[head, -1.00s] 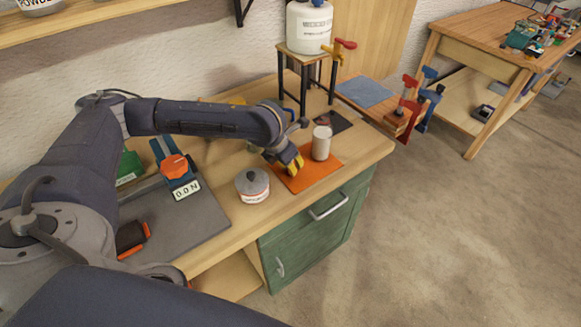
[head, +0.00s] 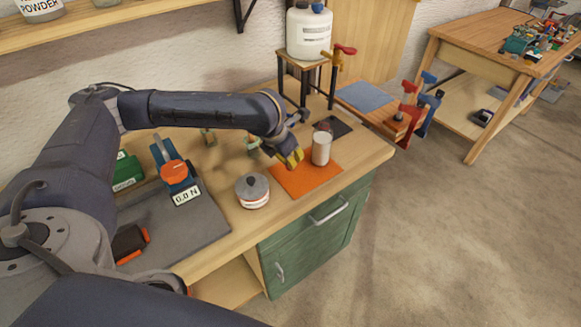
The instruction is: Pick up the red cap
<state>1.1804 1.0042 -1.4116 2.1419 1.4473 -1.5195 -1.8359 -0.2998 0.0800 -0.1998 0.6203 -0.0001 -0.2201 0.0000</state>
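A small dark red round shape, which may be the red cap (head: 324,126), shows just behind the white cup (head: 321,149) at the edge of a dark mat. The cup hides part of it. My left gripper (head: 291,158), with yellow fingertips, hangs over the left part of the orange mat (head: 308,182), left of the cup and apart from it. I see nothing held, but its finger gap is too small to tell. My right gripper is not in view.
A lidded grey tin (head: 252,190) stands on the bench left of the orange mat. A blue device with an orange knob (head: 174,172) stands further left. A white tank (head: 309,31) on a stand is behind. The orange mat's front part is clear.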

